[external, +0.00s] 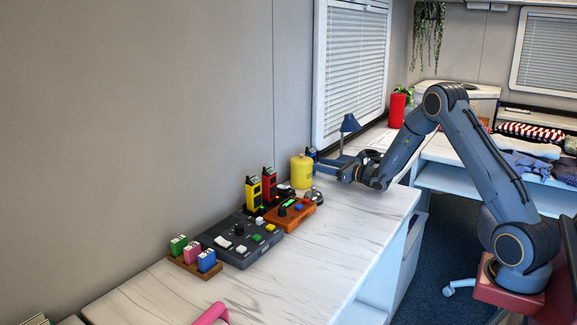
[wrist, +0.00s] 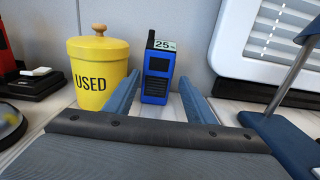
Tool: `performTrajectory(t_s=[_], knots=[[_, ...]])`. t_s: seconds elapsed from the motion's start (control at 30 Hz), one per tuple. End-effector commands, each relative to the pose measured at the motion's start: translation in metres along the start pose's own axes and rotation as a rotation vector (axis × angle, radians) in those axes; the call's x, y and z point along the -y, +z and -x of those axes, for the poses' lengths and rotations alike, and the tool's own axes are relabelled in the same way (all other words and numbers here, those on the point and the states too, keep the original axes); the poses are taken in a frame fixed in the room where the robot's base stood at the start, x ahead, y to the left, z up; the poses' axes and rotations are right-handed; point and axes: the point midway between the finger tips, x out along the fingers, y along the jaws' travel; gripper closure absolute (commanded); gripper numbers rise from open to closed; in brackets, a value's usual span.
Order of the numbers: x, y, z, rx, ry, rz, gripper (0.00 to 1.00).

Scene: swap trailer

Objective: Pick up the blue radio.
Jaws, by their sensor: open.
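The blue radio (wrist: 157,82) stands upright against the wall in the wrist view, with a dark screen, a short antenna and a tag reading 25. In the external view only a small part of the radio (external: 311,152) shows behind the yellow canister. My gripper (wrist: 160,98) is open, its two blue-grey fingers reaching forward on either side of the radio's lower part. The jaws look empty, and I cannot tell how far the radio is between them. In the external view my gripper (external: 328,168) is low over the counter, pointing at the wall.
A yellow canister (wrist: 98,74) marked USED stands close left of my gripper. A blue lamp (external: 349,124) stands close on the other side. Yellow (external: 253,194) and red (external: 268,184) radios and control boxes (external: 240,240) occupy the counter nearer the camera. The counter's front (external: 330,240) is clear.

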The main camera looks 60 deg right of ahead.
Motion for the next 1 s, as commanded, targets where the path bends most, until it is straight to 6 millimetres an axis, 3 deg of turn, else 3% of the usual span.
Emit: performTrajectory(t_s=[0.4,0.7,0.93,1.0], knots=[[-0.004,-0.002,-0.051,0.0,0.002,0.001,0.5],[-0.004,-0.002,-0.055,0.0,0.001,0.001,0.5],[-0.004,-0.002,-0.055,0.0,0.001,0.001,0.89],[-0.004,-0.001,-0.055,0.001,0.001,0.002,0.89]])
